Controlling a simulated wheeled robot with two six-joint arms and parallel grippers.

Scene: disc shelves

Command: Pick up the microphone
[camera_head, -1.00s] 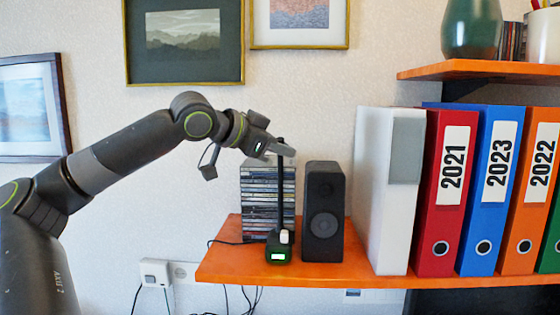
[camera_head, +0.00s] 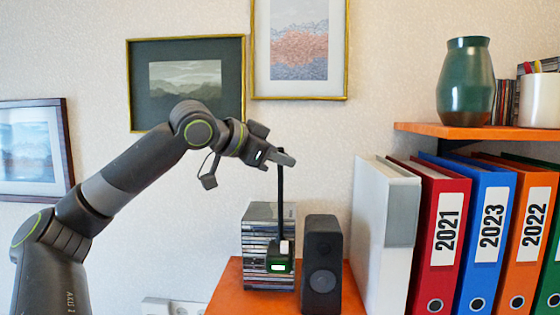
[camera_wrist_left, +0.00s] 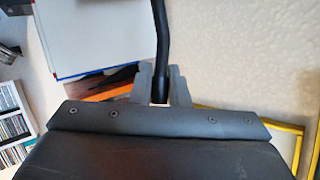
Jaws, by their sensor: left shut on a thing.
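The microphone (camera_head: 281,215) has a thin black upright stem and a dark base with a small lit green-white display. My left gripper (camera_head: 284,159) is shut on the upper end of the stem. The microphone hangs roughly upright, with its base above the orange shelf (camera_head: 233,295) and in front of the CD stack. In the left wrist view the black stem (camera_wrist_left: 161,40) runs between the two fingertips (camera_wrist_left: 160,88). My right gripper is out of view.
A CD stack (camera_head: 257,225) stands behind the microphone, and a black speaker (camera_head: 322,265) close to its right. A white binder (camera_head: 384,235) and several coloured binders stand further right. A higher shelf (camera_head: 470,131) holds a green vase (camera_head: 466,80). The wall above the CDs is free apart from pictures.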

